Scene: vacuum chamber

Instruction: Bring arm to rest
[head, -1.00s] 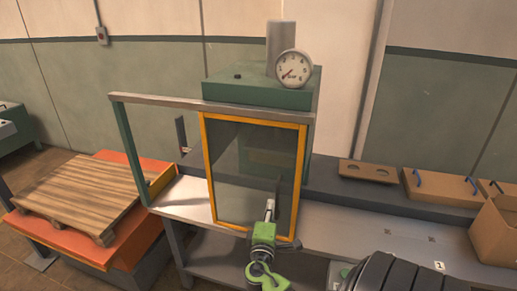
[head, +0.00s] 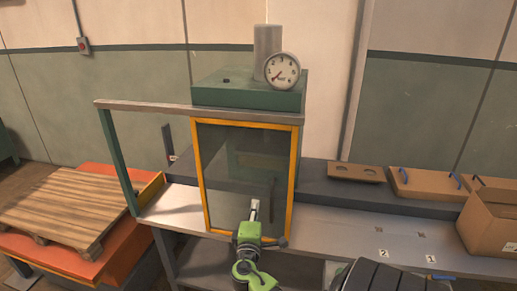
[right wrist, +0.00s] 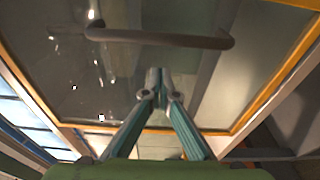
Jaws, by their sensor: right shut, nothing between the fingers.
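My right gripper (head: 254,208) is shut and empty in front of the chamber's glass door (head: 222,170), low on its right half. In the right wrist view its fingertips (right wrist: 157,82) meet below the dark bar handle (right wrist: 160,39) of the door, apart from it in the picture. The door has a yellow frame and stands in front of the green vacuum chamber (head: 245,92). A round gauge (head: 282,71) sits on top of the chamber. My left gripper is not in view.
A grey bench (head: 345,225) runs right of the chamber. A wooden pallet (head: 60,213) on an orange platform is at the left.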

